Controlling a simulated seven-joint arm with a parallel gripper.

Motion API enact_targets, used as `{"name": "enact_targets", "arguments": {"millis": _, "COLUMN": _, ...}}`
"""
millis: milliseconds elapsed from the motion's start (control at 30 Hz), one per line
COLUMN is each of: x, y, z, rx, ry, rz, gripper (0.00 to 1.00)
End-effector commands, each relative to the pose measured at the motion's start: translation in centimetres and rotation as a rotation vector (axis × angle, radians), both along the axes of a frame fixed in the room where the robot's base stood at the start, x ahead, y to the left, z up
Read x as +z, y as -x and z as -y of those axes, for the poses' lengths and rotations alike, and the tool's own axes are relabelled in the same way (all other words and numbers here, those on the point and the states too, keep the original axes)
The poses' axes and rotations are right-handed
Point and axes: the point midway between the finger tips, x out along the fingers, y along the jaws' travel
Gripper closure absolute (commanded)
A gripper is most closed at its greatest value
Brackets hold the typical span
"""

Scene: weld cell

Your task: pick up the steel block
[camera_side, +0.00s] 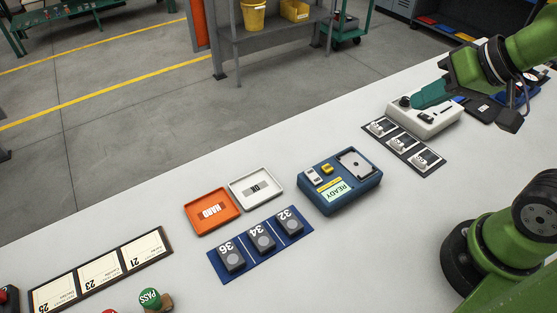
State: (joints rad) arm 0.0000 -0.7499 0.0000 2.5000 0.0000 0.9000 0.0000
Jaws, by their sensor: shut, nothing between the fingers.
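I cannot tell for sure which thing is the steel block. Three dark grey blocks with round lighter faces stand on a blue mat (222,269), at the labels 36 (231,258), 34 (262,240) and 32 (288,222). Several small pale metallic pieces (400,144) sit on a dark strip at the right. My gripper (417,100) is at the upper right, its teal fingers shut and empty. It is over or beside a white device (432,121); contact is not clear. It is well apart from the dark blocks.
A blue device (345,196) marked READY stands mid-table. Left of it are an orange HARD tray (212,198) and a white OK tray (262,193). A framed card strip (103,272) and a green PASS stamp (150,298) are at lower left. The white table between is clear.

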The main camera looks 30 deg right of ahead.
Motion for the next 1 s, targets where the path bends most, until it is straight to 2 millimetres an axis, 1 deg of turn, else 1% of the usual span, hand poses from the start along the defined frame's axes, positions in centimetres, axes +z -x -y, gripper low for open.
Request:
{"name": "enact_targets", "arguments": {"millis": 67, "x": 0.0, "y": 0.0, "z": 0.0, "rx": 0.0, "ry": 0.0, "rz": 0.0, "gripper": 1.0}}
{"name": "enact_targets", "arguments": {"millis": 500, "x": 0.0, "y": 0.0, "z": 0.0, "rx": 0.0, "ry": 0.0, "rz": 0.0, "gripper": 0.33}}
{"name": "enact_targets", "arguments": {"millis": 800, "x": 0.0, "y": 0.0, "z": -0.2, "rx": 0.009, "ry": 0.0, "rz": -0.001, "gripper": 0.32}}
{"name": "enact_targets", "arguments": {"millis": 867, "x": -0.5, "y": 0.0, "z": -0.9, "rx": 0.037, "ry": 0.0, "rz": -0.023, "gripper": 0.32}}
{"name": "enact_targets", "arguments": {"millis": 900, "x": -1.1, "y": -0.1, "z": -1.6, "rx": 0.066, "ry": 0.002, "rz": -0.051, "gripper": 0.32}}
{"name": "enact_targets", "arguments": {"millis": 967, "x": -1.5, "y": -0.7, "z": -2.9, "rx": 0.12, "ry": 0.009, "rz": -0.086, "gripper": 0.32}}
{"name": "enact_targets", "arguments": {"millis": 1000, "x": -1.7, "y": -1.2, "z": -4.0, "rx": 0.164, "ry": 0.019, "rz": -0.112, "gripper": 0.32}}
